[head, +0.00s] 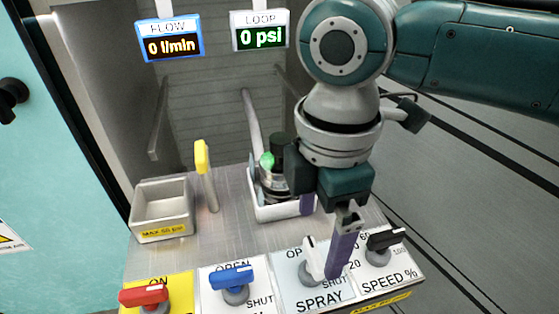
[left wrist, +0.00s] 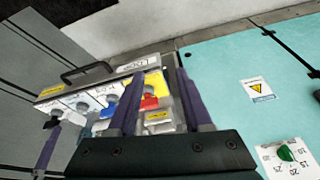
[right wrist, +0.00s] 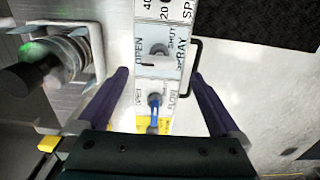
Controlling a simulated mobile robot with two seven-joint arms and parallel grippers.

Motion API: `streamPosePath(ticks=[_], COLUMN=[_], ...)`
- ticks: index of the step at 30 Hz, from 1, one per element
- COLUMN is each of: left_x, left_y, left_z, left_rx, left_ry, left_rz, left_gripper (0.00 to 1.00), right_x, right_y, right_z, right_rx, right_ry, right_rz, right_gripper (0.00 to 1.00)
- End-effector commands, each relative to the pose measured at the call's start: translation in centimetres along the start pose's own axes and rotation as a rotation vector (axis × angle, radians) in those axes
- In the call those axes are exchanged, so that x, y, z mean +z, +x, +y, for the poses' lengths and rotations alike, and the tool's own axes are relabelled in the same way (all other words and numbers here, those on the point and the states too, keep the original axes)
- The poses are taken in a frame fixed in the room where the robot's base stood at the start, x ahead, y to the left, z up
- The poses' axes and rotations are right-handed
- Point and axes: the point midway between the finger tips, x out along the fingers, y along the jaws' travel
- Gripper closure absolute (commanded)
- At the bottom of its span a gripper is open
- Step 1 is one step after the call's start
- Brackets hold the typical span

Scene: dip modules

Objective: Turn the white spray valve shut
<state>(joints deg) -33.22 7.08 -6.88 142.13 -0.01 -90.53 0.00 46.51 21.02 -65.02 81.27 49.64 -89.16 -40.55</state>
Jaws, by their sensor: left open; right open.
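The white spray valve (head: 311,256) stands on the SPRAY plate (head: 318,298) of the sloped panel, with OPEN marked left and SHUT right. My left gripper (left wrist: 160,74) is open and empty, facing the panel from farther off.
A red knob (head: 144,295), a blue valve (head: 233,279) and a black speed knob (head: 386,240) flank the spray valve. Behind are a grey tray (head: 162,209), a yellow-topped lever (head: 203,158) and a white holder (head: 283,211). Displays read FLOW 0 l/min (head: 169,38) and LOOP 0 psi (head: 260,31).

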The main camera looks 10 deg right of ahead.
Motion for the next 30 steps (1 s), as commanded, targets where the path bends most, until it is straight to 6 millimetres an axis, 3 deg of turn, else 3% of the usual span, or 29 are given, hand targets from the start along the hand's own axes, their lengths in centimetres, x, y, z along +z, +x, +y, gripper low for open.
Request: streamPosePath(ticks=[1, 7, 19, 30], left_x=[0.2, 0.5, 0.6, 0.5], left_y=[0.7, 1.5, 1.6, 1.7], left_z=[0.0, 0.0, 0.1, 0.3], left_rx=[-0.001, -0.001, 0.000, 0.006], left_ry=[0.001, 0.002, 0.000, -0.008], left_rz=[0.000, -0.001, -0.001, 0.000], left_gripper=[0.50, 0.50, 0.50, 0.50], right_x=[0.0, 0.0, 0.0, 0.0], right_y=[1.4, 4.2, 4.9, 4.9], right_z=[-0.1, 0.0, 0.0, 0.0], right_rx=[-0.004, 0.000, 0.000, 0.000], right_ry=[0.001, 0.001, 0.000, 0.000], right_rz=[-0.001, -0.001, 0.000, 0.000], right_gripper=[0.00, 0.00, 0.00, 0.42])
